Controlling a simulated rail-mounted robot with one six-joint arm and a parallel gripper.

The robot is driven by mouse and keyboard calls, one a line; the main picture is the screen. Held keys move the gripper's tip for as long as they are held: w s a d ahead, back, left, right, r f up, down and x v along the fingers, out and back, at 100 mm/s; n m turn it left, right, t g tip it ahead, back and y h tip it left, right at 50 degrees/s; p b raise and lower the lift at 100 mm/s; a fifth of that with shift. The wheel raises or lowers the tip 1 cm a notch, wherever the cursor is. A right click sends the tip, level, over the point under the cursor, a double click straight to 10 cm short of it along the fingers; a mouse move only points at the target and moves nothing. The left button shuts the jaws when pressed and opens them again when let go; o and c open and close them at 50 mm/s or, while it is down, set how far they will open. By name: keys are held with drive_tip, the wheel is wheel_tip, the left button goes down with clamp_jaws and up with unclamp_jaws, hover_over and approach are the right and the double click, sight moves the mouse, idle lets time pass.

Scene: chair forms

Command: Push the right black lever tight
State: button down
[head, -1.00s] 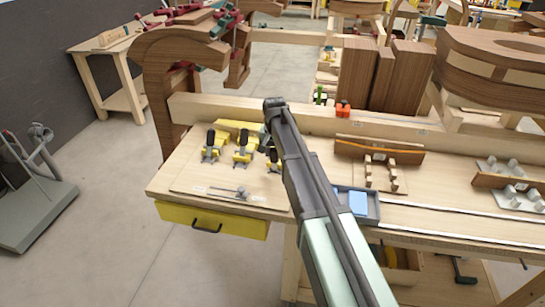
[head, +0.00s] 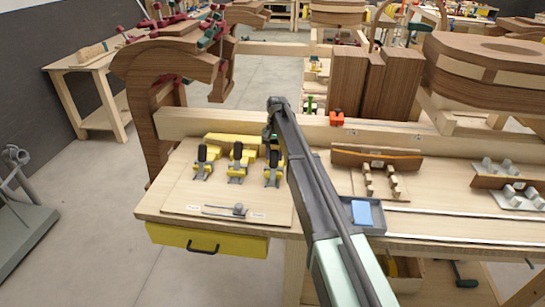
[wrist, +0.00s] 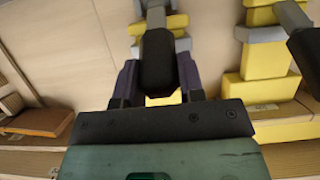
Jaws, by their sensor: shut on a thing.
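Three yellow toggle clamps with black levers stand in a row on a wooden board. The right black lever (head: 274,157) stands close to my arm in the head view. In the wrist view this lever (wrist: 158,60) lies between the two dark fingers of my gripper (wrist: 158,85), which is shut on it. In the head view my gripper (head: 270,134) is small and partly hidden by my arm. The middle lever (head: 238,151) and left lever (head: 202,153) stand upright and free. Another black lever (wrist: 306,50) shows at the right edge of the wrist view.
A small metal rod with a knob (head: 239,209) lies on the board in front of the clamps. A grey tray with a blue block (head: 361,213) stands right of my arm. A wooden beam (head: 230,125) runs behind the clamps. The bench front has a yellow drawer (head: 190,241).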

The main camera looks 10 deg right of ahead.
drive_tip(key=shift+f, duration=0.15)
idle(0.3)
drive_tip(key=c, duration=0.7)
unclamp_jaws()
drive_tip(key=p+v, duration=1)
drive_tip(key=shift+w+d+r, duration=0.15)
drive_tip(key=shift+w+r, duration=0.15)
drive_tip(key=shift+c, duration=0.4)
